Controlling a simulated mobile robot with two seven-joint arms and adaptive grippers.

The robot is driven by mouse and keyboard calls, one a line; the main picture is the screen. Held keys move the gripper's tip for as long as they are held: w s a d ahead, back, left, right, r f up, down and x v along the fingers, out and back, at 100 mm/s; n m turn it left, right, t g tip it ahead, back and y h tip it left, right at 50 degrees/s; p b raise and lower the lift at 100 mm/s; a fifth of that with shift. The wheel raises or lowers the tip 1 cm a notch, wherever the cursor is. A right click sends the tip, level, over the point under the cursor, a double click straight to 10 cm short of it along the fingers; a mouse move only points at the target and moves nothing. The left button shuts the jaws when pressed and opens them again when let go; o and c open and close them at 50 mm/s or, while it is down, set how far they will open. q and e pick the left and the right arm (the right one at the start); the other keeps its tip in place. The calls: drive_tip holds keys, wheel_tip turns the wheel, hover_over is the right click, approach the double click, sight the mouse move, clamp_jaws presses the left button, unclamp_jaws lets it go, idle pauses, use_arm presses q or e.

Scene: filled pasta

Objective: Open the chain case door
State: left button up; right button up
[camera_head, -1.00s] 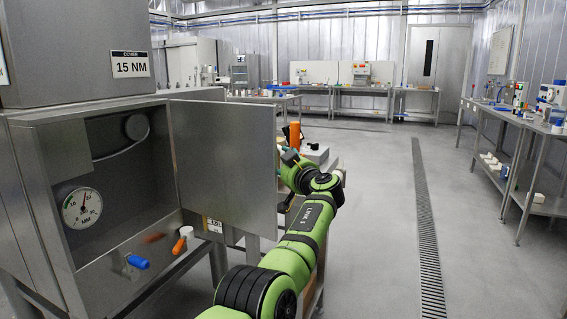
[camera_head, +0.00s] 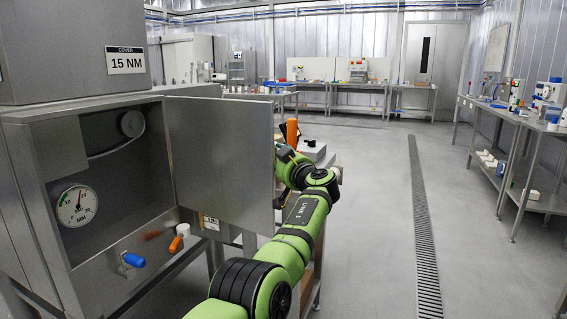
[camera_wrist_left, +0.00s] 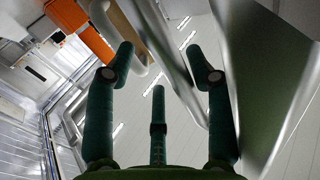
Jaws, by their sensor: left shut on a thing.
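The chain case (camera_head: 30,150) is a grey metal box at the left in the head view. Its door (camera_head: 222,160) stands swung out to the right, so the inside shows, with a dark wheel (camera_head: 132,123) and a chain run. My left gripper (camera_head: 290,165) is at the door's free right edge, mostly hidden behind its own wrist. In the left wrist view its green fingers (camera_wrist_left: 163,62) straddle a pale metal handle bar (camera_wrist_left: 172,58) beside the door panel (camera_wrist_left: 228,60), and the gripper is shut on it. The exact contact is hard to see. My right gripper is not in view.
An upright orange thing (camera_head: 292,132) stands behind my gripper. Open floor (camera_head: 375,220) lies to the right, with a drain grate (camera_head: 424,230).

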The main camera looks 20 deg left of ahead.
use_arm(q)
drive_tip(key=v, duration=1.2)
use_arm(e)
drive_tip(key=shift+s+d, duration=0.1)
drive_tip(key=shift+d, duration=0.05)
